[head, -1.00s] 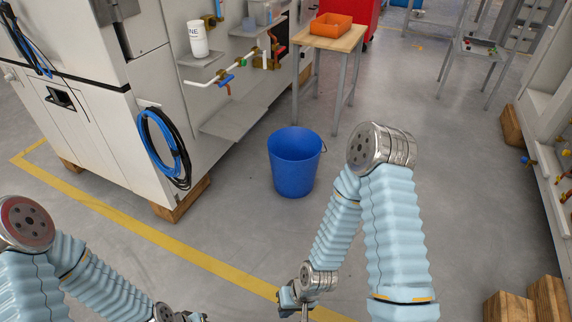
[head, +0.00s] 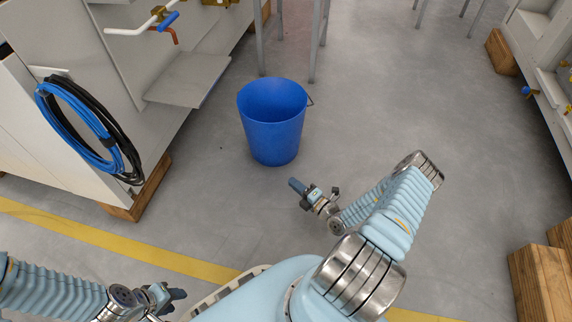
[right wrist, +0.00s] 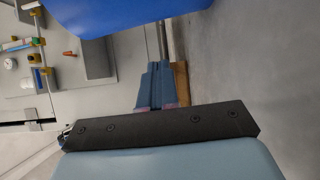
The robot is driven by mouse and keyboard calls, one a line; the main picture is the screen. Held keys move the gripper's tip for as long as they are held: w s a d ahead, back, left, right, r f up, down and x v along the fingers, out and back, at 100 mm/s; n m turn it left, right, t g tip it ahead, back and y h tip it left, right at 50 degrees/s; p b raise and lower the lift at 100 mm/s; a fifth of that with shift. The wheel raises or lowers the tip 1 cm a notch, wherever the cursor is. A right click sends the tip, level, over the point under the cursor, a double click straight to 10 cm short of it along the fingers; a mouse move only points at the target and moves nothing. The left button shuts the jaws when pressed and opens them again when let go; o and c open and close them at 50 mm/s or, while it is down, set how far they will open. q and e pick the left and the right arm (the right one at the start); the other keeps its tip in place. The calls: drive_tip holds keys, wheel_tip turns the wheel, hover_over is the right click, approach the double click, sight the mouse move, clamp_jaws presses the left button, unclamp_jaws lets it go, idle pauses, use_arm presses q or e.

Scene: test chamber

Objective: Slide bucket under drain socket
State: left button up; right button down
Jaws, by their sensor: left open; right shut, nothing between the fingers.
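The blue bucket (head: 272,135) stands upright on the grey floor, its handle at its right rim. My left gripper (head: 176,297) is open and empty at the lower left, far from the bucket.
The grey shelf (head: 188,80) projects from the machine left of the bucket. Blue and black hoses (head: 85,130) hang on the machine, which rests on a wooden block (head: 140,195). Metal table legs (head: 316,40) stand behind the bucket.

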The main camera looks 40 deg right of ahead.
drive_tip(key=d+m+h, duration=0.2)
drive_tip(key=b, duration=0.2)
approach(281, 151)
drive_tip(key=w+a, duration=0.3)
drive_tip(key=w, duration=0.1)
drive_tip(key=shift+w+d+f+b, duration=0.3)
drive_tip(key=shift+w+d+b, duration=0.05)
drive_tip(key=shift+w+d, duration=0.5)
use_arm(q)
drive_tip(key=shift+f, duration=1.6)
use_arm(e)
drive_tip(key=shift+w+d+r, duration=0.15)
drive_tip(key=shift+w+d, duration=0.25)
drive_tip(key=shift+d, duration=0.05)
